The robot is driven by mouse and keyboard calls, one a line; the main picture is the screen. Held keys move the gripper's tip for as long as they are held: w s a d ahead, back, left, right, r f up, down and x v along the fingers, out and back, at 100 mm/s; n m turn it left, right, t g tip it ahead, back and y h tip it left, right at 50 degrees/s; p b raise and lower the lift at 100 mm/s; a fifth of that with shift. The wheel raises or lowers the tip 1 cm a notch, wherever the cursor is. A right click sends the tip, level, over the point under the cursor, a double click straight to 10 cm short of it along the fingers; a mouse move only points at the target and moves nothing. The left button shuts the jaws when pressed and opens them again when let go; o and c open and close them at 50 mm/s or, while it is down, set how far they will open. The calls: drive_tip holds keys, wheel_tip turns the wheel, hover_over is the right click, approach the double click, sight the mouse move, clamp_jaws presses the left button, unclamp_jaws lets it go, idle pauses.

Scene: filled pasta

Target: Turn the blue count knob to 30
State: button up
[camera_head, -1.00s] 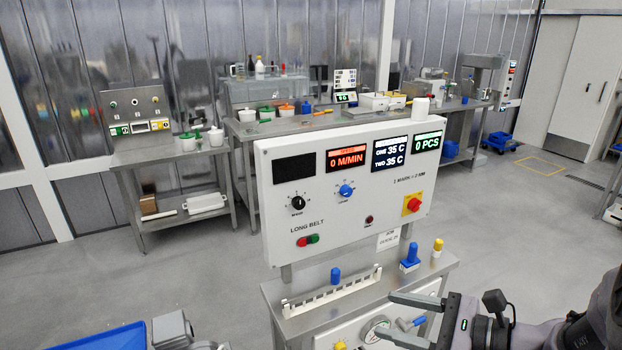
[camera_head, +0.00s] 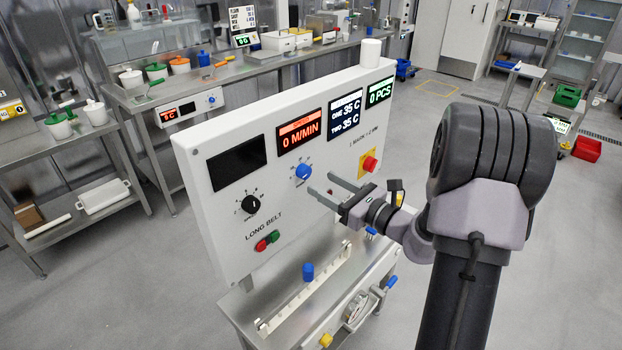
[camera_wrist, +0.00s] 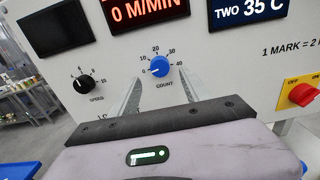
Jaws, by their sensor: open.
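The blue count knob (camera_head: 303,172) is on the white panel (camera_head: 215,225), below the red "0 M/MIN" display. In the wrist view the knob (camera_wrist: 158,69) shows within a printed arc from 0 at the left to 40 at the right; its pale pointer mark appears to face left, near 0. My gripper (camera_head: 322,184) is open and empty in front of the panel, just right of and below the knob in the head view. In the wrist view my gripper's two fingers (camera_wrist: 159,86) reach up below the knob, one toward each side, apparently short of it.
A black speed knob (camera_head: 251,204) is left of the count knob. A red switch on a yellow plate (camera_head: 369,163) is right of it. Red and green buttons (camera_head: 267,241) sit below. A blue-topped peg (camera_head: 308,272) and a slotted white rail stand beneath the panel.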

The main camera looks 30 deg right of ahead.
sight(307, 174)
drive_tip(key=x, duration=0.5)
drive_tip(key=shift+w, duration=0.1)
drive_tip(key=shift+c, duration=0.4)
clamp_jaws()
